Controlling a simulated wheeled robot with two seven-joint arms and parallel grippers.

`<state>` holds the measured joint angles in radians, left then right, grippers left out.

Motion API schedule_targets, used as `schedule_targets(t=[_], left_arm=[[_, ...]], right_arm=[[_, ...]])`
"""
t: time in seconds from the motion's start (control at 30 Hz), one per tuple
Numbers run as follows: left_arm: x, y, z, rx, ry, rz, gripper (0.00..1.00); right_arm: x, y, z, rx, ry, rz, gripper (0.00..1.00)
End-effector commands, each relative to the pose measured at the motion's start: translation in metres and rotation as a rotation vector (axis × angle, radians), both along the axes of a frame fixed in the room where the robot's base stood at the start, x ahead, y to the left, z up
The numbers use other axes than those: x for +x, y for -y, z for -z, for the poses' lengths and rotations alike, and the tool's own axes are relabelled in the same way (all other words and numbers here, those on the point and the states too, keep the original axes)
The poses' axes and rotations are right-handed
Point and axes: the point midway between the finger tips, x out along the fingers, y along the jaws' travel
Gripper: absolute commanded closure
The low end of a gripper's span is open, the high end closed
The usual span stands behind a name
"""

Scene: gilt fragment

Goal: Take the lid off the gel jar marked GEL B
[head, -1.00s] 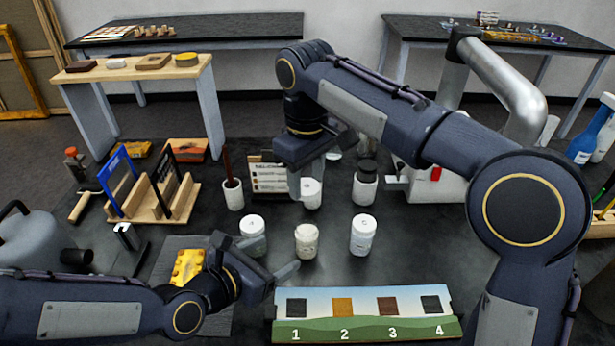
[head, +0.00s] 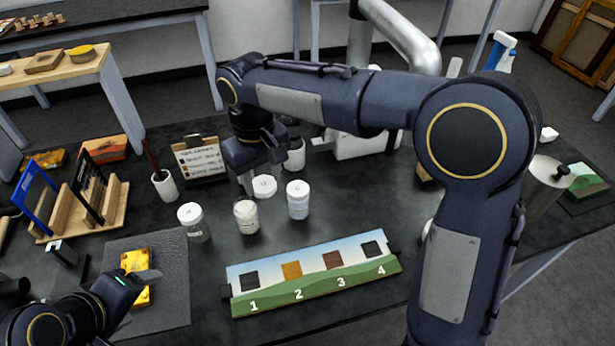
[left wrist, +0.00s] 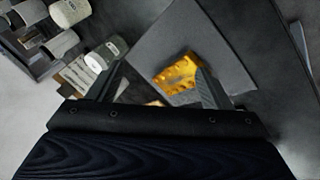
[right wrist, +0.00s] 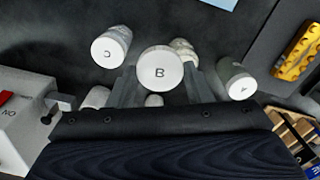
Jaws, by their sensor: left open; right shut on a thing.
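The white lid marked B (right wrist: 160,70) is between the fingers of my right gripper (right wrist: 163,92), which is shut on it. In the head view, the lid (head: 264,187) is held just behind the open gel jar (head: 247,218), the middle one in the row. That jar has pale cream contents and no lid; it shows partly behind the lid in the right wrist view (right wrist: 184,48). Lidded jars A (head: 193,222) and C (head: 298,200) stand on either side. My left gripper (head: 142,278) is open and empty, near a yellow block (head: 136,262) on a grey mat (head: 175,260).
A board with numbered swatches (head: 315,283) lies in front of the jars. A note card (head: 197,158), a white cup with a brush (head: 164,187) and a wooden rack (head: 105,215) stand behind and left. A metal can (head: 545,185) stands at right.

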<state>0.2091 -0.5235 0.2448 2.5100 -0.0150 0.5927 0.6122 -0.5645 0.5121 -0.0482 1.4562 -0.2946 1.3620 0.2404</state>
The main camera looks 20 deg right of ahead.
Motion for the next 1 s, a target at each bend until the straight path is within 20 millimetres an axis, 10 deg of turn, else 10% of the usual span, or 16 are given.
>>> schedule_targets(t=[0.47,1.0], left_arm=[[-0.052,-0.006,-0.030,0.131,0.078,0.467,0.27],[-0.052,-0.006,-0.059,0.132,0.077,0.468,0.27]], right_arm=[[-0.003,0.019,0.016,0.008,-0.006,0.149,0.82],[0.107,0.035,0.087,0.007,-0.007,0.148,0.82]])
